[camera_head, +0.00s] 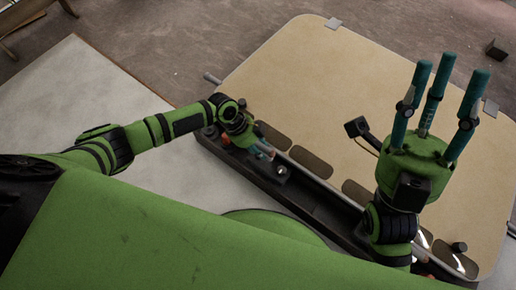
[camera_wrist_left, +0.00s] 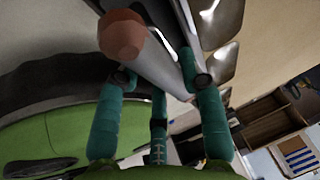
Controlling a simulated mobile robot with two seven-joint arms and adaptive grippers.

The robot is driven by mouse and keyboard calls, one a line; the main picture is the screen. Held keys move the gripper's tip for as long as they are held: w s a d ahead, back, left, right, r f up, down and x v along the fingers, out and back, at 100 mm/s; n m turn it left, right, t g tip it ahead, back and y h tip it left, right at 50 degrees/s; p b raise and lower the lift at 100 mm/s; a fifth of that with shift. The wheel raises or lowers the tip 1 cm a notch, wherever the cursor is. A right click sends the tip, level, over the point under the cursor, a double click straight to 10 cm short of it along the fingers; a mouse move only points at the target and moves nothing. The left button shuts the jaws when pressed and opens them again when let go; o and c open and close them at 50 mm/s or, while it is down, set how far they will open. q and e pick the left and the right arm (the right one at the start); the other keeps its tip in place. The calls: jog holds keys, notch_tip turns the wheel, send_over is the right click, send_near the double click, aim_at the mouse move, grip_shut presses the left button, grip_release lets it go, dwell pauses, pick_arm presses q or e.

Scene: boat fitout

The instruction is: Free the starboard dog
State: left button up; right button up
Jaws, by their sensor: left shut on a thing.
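A pale tan panel with rounded corners (camera_head: 300,75) has a dark rail (camera_head: 310,205) along its near edge. My left gripper (camera_head: 266,152) is down at this rail, left of its middle. In the left wrist view its teal fingers (camera_wrist_left: 158,100) are closed around a grey bar (camera_wrist_left: 165,72) that ends in a reddish-brown knob (camera_wrist_left: 122,36). I cannot tell from the pictures whether this bar is the starboard dog's handle. My right gripper (camera_head: 438,90) is open and empty, its three teal fingers pointing up over the panel's right part.
A short dark knob (camera_head: 459,247) stands at the right end. Small metal plates (camera_head: 333,23) sit on the panel's edge. A dark block (camera_head: 496,49) lies beyond it. The pale floor at left (camera_head: 75,95) is clear.

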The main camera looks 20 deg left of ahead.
pick_arm(q)
jog(key=shift+w+d+r, duration=0.3)
jog(key=shift+w+d, duration=0.05)
jog(key=shift+d, duration=0.05)
jog(key=o, duration=1.1)
jog(key=shift+s+a+f, duration=0.15)
jog(key=shift+a, duration=0.05)
jog(key=v, duration=1.2)
